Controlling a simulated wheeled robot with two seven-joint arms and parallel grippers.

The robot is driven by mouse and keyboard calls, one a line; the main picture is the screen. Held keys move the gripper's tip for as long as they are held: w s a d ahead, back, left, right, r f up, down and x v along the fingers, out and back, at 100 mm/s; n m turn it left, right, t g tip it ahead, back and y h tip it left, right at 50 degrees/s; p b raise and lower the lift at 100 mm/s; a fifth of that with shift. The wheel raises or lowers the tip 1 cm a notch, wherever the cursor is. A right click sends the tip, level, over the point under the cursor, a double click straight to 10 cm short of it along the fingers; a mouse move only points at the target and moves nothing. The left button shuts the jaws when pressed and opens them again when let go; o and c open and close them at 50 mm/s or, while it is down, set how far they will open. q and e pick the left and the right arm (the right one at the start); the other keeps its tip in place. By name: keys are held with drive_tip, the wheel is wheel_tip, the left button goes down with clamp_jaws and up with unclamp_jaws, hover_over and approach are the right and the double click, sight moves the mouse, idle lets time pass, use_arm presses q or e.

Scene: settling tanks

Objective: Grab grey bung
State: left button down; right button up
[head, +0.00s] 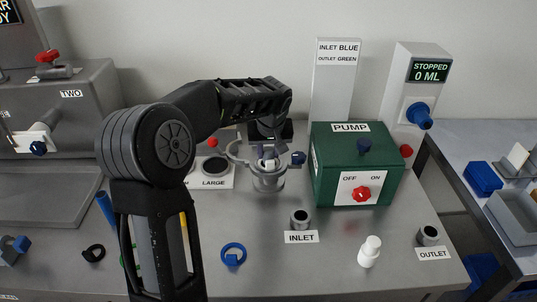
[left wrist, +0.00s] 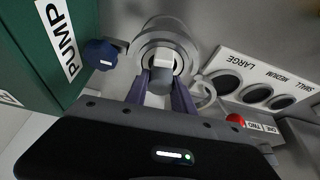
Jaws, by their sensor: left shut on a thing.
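My left gripper (head: 267,156) reaches down from above onto a round grey vessel (head: 268,183) left of the green pump box. Its purple fingers are shut on the grey bung (left wrist: 161,78), a small grey piece with a pale face, in the left wrist view. The fingers (left wrist: 161,88) grip it from both sides. The bung is in line with the round mouth of the vessel (left wrist: 157,32); I cannot tell whether it is seated there or clear of it. In the head view the fingers largely hide it. My right gripper is not in view.
The green pump box (head: 336,190) with a red knob stands close on the right. A LARGE-labelled plate (head: 214,183) with round holes lies to the left. A blue ring (head: 232,254), white bottle (head: 370,251), inlet fitting (head: 300,219) and outlet fitting (head: 428,235) stand nearer the front.

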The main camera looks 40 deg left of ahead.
sight(268, 150)
use_arm(q)
drive_tip(key=shift+r, duration=0.15)
wheel_tip(268, 150, up, 10)
drive_tip(key=shift+f+b, duration=0.1)
drive_tip(key=shift+b, duration=0.2)
